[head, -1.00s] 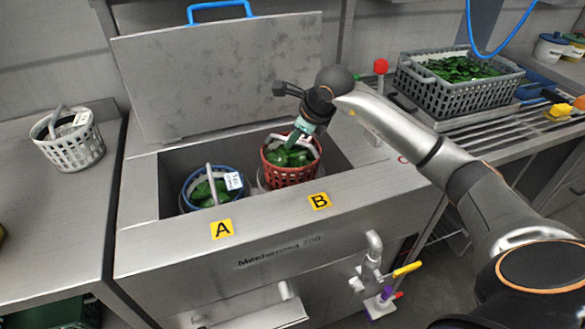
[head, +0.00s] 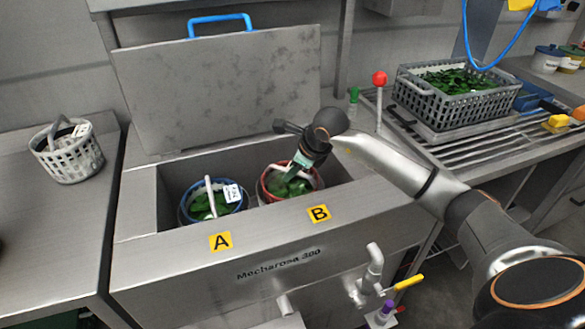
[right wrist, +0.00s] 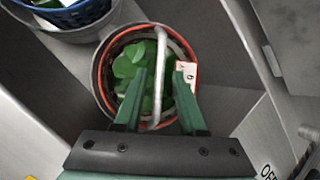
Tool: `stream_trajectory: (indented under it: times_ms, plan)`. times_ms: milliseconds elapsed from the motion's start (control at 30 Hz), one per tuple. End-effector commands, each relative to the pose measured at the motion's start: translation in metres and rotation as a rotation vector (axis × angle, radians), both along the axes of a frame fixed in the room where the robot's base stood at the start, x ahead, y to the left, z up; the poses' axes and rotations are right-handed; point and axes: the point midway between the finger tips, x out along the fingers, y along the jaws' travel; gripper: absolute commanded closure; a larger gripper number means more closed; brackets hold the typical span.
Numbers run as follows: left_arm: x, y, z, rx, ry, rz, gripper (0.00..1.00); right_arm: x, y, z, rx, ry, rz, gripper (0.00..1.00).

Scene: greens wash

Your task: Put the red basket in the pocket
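The red basket (head: 275,197), filled with green leaves, sits upright down in the right-hand pocket (head: 262,187) of the steel washer, behind the yellow label B. Mostly its red rim shows; the front washer wall hides its lower part. In the right wrist view the red basket (right wrist: 103,75) is inside a grey ring, with its pale handle (right wrist: 161,50) upright and a white tag on its rim. My right gripper (head: 293,174) is over the basket. Its green fingers (right wrist: 161,88) stand apart on either side of the handle, with gaps showing. My left gripper is not in view.
A blue basket (head: 193,210) of greens sits in the left pocket behind label A. The washer's lid (head: 220,90) stands open behind. A white basket (head: 72,160) stands on the left counter. A grey crate of greens (head: 460,103) and a red knob (head: 379,79) are at right.

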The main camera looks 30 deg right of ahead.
Motion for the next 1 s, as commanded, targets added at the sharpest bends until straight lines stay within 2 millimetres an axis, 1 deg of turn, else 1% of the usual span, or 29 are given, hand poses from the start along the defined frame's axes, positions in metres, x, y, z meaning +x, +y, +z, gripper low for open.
stream_trajectory:
  times_ms: [267,367,467,700,800,900,1000]
  plan:
    - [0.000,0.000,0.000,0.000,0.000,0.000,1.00,0.000,0.000,0.001,0.000,-0.001,0.000,0.56]
    - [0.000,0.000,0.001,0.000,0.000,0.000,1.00,-0.003,-0.002,0.007,-0.002,-0.003,0.000,0.56]
    - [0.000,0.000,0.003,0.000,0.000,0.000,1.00,-0.010,-0.002,0.020,-0.002,-0.004,0.000,0.56]
    - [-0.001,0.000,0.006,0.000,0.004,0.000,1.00,-0.037,-0.005,0.065,-0.004,-0.005,-0.001,0.56]
    - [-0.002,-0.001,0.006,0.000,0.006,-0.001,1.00,-0.048,-0.006,0.081,-0.004,-0.004,0.001,0.56]
    - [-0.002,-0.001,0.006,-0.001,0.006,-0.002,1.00,-0.055,-0.007,0.092,-0.002,-0.003,-0.001,0.56]
    - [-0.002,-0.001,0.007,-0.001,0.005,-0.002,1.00,-0.060,-0.007,0.100,-0.001,-0.002,0.000,0.56]
